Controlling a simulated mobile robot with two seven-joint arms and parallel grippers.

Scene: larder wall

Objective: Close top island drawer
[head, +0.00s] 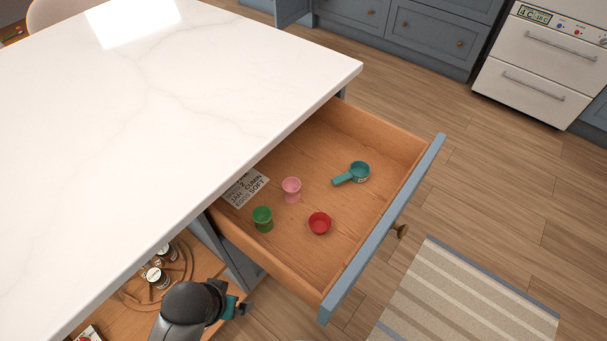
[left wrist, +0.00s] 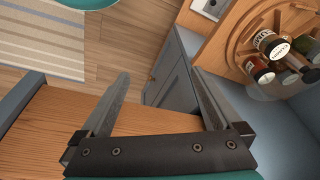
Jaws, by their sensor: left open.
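The top island drawer (head: 385,232) stands pulled well out from under the white worktop in the head view. It has a blue-grey front, wooden sides and a round brass knob (head: 400,231) on the front. Inside lie a green egg cup (head: 262,218), a pink egg cup (head: 291,189), a red bowl (head: 320,223), a teal scoop (head: 358,172) and a printed card (head: 245,187). My left gripper (head: 243,309) is outside the drawer, near its near side and short of the front. In the left wrist view its jaws (left wrist: 163,78) are open and empty. My right gripper is not in view.
The white worktop (head: 170,120) overhangs the drawer. Below it, a wooden turntable (head: 178,288) holds several jars. A striped rug (head: 465,300) lies on the floor in front of the drawer.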

